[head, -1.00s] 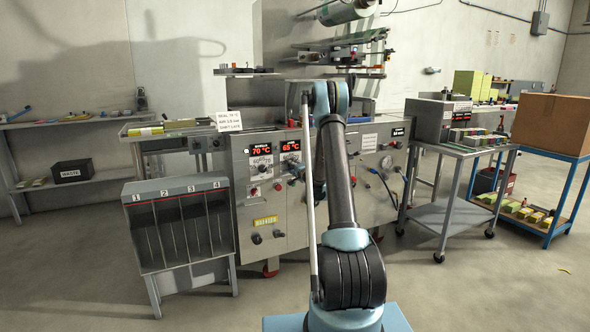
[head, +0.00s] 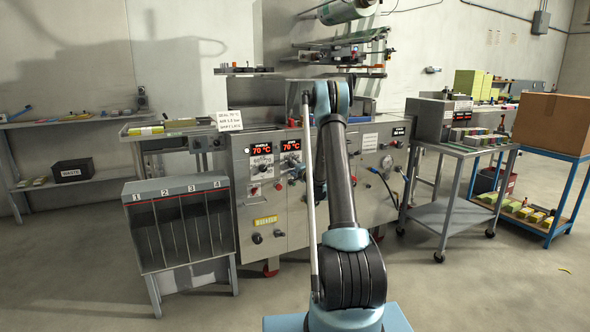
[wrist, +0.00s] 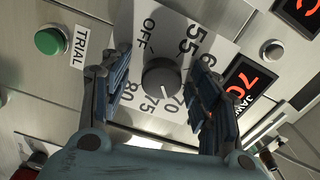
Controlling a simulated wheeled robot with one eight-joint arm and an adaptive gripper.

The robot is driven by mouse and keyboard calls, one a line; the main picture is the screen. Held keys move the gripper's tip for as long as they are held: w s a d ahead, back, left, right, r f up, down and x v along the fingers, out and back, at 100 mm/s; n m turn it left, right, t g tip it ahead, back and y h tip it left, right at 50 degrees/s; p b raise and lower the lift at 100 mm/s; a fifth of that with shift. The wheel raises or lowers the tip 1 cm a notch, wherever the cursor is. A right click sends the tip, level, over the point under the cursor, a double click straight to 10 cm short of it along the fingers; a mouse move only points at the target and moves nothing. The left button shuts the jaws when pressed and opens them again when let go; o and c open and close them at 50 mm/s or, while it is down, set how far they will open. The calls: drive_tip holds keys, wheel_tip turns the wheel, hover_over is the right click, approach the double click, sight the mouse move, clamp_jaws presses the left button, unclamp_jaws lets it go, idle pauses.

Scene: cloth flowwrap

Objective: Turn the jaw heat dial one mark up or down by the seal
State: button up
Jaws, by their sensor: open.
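The jaw heat dial (wrist: 160,77) is a dark round knob on a white scale plate marked OFF, 55, 70, 75 and 80, with one mark partly hidden. Its pointer line faces about the 70. My gripper (wrist: 160,95) is open, one finger on each side of the knob, with visible gaps, so contact is not apparent. The jaw display (wrist: 256,82) beside the plate reads 70. In the head view the right display (head: 291,146) also reads 70 °C. My arm hides most of the gripper there. The seal card (head: 229,120) stands on the machine's left and appears to read 70.
A green TRIAL button (wrist: 48,41) and a silver button (wrist: 272,49) sit near the dial. A second display (head: 261,149) reads 70 °C. A numbered bin rack (head: 178,190) stands front left, a steel cart (head: 452,210) right.

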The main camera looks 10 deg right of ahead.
drive_tip(key=v, duration=1.1)
drive_tip(key=shift+s, duration=0.35)
drive_tip(key=shift+d+r, duration=0.1)
